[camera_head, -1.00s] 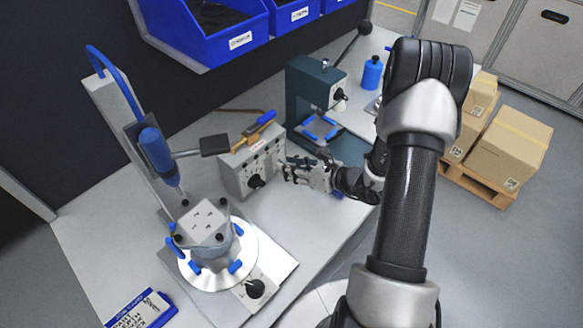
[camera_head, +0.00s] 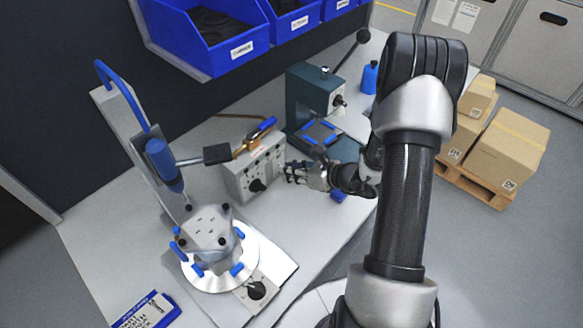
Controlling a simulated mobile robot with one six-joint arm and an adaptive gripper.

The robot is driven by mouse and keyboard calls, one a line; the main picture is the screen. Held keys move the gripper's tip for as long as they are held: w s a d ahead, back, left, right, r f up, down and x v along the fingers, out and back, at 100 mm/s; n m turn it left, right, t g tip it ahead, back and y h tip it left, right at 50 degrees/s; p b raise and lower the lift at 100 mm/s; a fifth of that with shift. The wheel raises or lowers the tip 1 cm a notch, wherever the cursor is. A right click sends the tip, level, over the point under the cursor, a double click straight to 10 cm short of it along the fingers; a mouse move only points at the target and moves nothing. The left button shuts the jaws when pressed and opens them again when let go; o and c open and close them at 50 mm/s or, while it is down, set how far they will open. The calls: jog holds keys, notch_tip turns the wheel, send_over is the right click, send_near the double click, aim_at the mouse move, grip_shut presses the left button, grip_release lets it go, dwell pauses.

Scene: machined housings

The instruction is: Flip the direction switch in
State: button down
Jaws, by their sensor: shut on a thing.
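The grey control box (camera_head: 240,184) stands on the bench, with a dark knob (camera_head: 257,185) and several small controls on its front panel. My gripper (camera_head: 288,172) is at the right end of that panel, its fingertips pointing left at it. The fingers are shut on a small part there, which I take to be the direction switch. The switch itself is too small and covered by the fingers, so its position cannot be read.
A drill stand with a blue-handled tool (camera_head: 163,165) and a round fixture holding a grey housing (camera_head: 212,225) stand at left. A dark green press (camera_head: 305,95) is behind. Blue bins (camera_head: 215,40) hang above.

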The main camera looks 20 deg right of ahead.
jog(key=r+g+p, duration=0.1)
jog(key=p, duration=0.2)
jog(key=shift+a+r+h, duration=0.1)
jog(key=shift+r+h, duration=0.2)
jog(key=shift+r, duration=0.05)
jog(key=g+p, duration=0.2)
jog(key=p, duration=0.1)
jog(key=r+g+h+p, duration=0.1)
jog(key=p, duration=0.1)
jog(key=shift+w, duration=0.25)
jog(key=p, duration=0.3)
jog(key=g+h+p, duration=0.1)
jog(key=p, duration=0.2)
jog(key=shift+w+a+r+g, duration=0.1)
jog(key=shift+w+r+g, duration=0.1)
jog(key=shift+g, duration=0.1)
jog(key=shift+m+g+p, duration=0.3)
jog(key=shift+p, duration=0.85)
jog(key=shift+w+p, duration=0.1)
jog(key=shift+p, duration=0.8)
jog(key=shift+f+g, duration=0.15)
jog(key=shift+g, duration=0.15)
jog(key=c, duration=1.7)
grip_release()
jog(key=shift+o, duration=0.2)
